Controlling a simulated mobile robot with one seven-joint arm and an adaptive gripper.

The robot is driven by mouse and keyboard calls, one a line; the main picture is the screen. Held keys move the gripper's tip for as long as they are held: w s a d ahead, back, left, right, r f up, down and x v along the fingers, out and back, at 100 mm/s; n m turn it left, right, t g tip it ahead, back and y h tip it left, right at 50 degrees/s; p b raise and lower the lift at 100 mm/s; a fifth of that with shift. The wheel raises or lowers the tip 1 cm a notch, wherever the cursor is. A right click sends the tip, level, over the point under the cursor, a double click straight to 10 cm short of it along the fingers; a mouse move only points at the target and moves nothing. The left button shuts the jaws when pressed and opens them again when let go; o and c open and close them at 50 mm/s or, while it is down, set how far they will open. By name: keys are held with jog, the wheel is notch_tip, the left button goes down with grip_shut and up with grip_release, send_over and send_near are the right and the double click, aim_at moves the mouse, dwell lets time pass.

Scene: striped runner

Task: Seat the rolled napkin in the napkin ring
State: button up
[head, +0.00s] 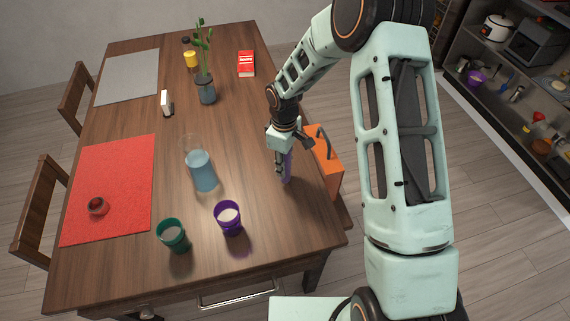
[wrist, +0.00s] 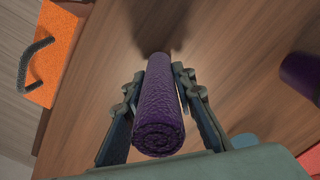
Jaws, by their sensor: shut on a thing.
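The rolled napkin is a purple roll (wrist: 160,105) with its spiral end toward the camera in the wrist view. My gripper (wrist: 159,88) is shut on it, one finger on each side. In the head view my gripper (head: 283,172) is over the right part of the table, holding the napkin (head: 288,167) roughly upright; whether its lower end touches the table is unclear. A small dark red round thing (head: 97,206) sits on the red placemat (head: 130,165) at the left; it may be the napkin ring, but its opening is too small to make out.
A glass jug (head: 202,172), a purple cup (head: 229,218) and a green cup (head: 172,236) stand between my gripper and the red placemat. An orange thing with a dark handle (head: 324,155) is close at the right. A vase with a plant (head: 206,90) stands farther back.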

jog(key=shift+r, duration=0.1)
jog(key=shift+c, duration=0.5)
jog(key=shift+r, duration=0.55)
jog(key=s+a+r+b, duration=0.2)
jog(key=s+a+r, duration=0.6)
jog(key=s+r, duration=0.3)
jog(key=shift+a+r, duration=0.3)
jog(key=shift+r, duration=0.05)
